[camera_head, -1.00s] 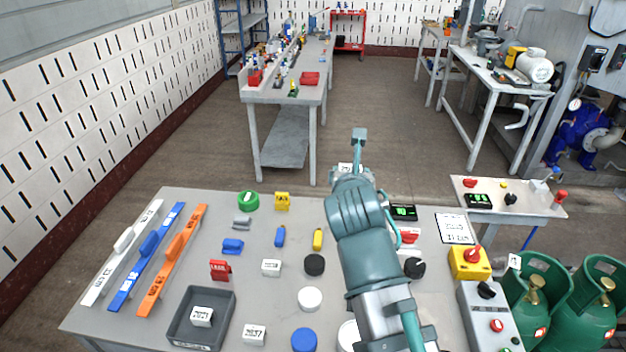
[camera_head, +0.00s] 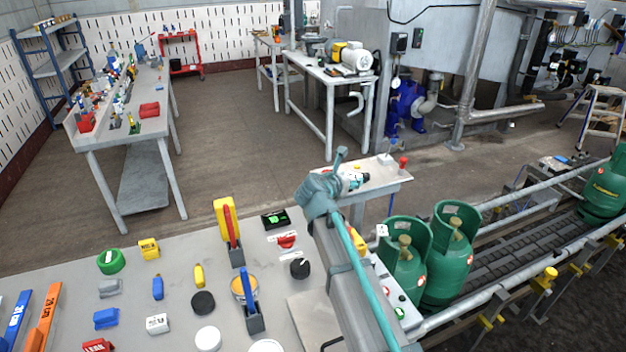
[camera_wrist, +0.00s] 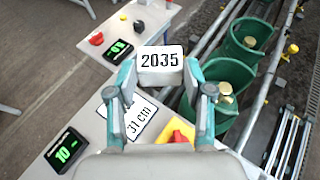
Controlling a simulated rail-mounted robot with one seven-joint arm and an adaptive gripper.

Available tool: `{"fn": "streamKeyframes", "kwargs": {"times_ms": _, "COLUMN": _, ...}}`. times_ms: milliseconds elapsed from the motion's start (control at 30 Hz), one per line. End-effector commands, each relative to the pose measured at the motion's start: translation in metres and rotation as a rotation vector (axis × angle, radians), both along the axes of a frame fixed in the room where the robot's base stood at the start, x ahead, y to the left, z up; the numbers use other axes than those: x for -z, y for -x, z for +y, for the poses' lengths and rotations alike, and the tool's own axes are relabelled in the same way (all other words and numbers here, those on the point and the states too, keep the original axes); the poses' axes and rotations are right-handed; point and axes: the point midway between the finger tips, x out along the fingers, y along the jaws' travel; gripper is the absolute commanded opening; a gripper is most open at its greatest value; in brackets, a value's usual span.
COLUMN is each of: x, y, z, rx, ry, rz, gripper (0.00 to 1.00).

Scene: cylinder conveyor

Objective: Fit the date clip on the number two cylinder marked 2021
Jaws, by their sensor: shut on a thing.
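My gripper (camera_wrist: 160,85) is shut on a white date clip (camera_wrist: 160,60) marked 2035, held level between its fingertips in the wrist view. The clip appears apart from both. I cannot read 2021 or a number two on either.
A third green cylinder (camera_head: 606,190) stands farther along the conveyor (camera_head: 520,250). The front table (camera_head: 200,260) holds several small items, including a white block (camera_head: 157,323). A small side table (camera_head: 385,180) stands behind my arm.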

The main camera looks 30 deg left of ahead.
Motion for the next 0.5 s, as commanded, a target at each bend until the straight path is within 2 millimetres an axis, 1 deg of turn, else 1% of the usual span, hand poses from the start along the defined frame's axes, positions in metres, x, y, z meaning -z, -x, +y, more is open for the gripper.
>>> {"fn": "streamKeyframes", "kwargs": {"times_ms": 33, "x": 0.009, "y": -0.024, "z": -0.008, "rx": 0.052, "ry": 0.003, "rz": 0.002, "gripper": 0.3}}
{"fn": "streamKeyframes", "kwargs": {"times_ms": 100, "x": 0.019, "y": -0.049, "z": -0.024, "rx": 0.127, "ry": 0.003, "rz": 0.001, "gripper": 0.3}}
{"fn": "streamKeyframes", "kwargs": {"times_ms": 267, "x": 0.043, "y": -0.104, "z": -0.065, "rx": 0.306, "ry": 0.003, "rz": 0.001, "gripper": 0.3}}
{"fn": "streamKeyframes", "kwargs": {"times_ms": 300, "x": 0.049, "y": -0.117, "z": -0.076, "rx": 0.354, "ry": 0.003, "rz": 0.001, "gripper": 0.3}}
{"fn": "streamKeyframes", "kwargs": {"times_ms": 367, "x": 0.057, "y": -0.137, "z": -0.092, "rx": 0.425, "ry": 0.002, "rz": 0.001, "gripper": 0.3}}
{"fn": "streamKeyframes", "kwargs": {"times_ms": 400, "x": 0.063, "y": -0.15, "z": -0.104, "rx": 0.477, "ry": 0.003, "rz": 0.001, "gripper": 0.3}}
{"fn": "streamKeyframes", "kwargs": {"times_ms": 467, "x": 0.071, "y": -0.168, "z": -0.121, "rx": 0.553, "ry": 0.002, "rz": 0.001, "gripper": 0.3}}
{"fn": "streamKeyframes", "kwargs": {"times_ms": 500, "x": 0.076, "y": -0.18, "z": -0.133, "rx": 0.606, "ry": 0.001, "rz": 0.0, "gripper": 0.3}}
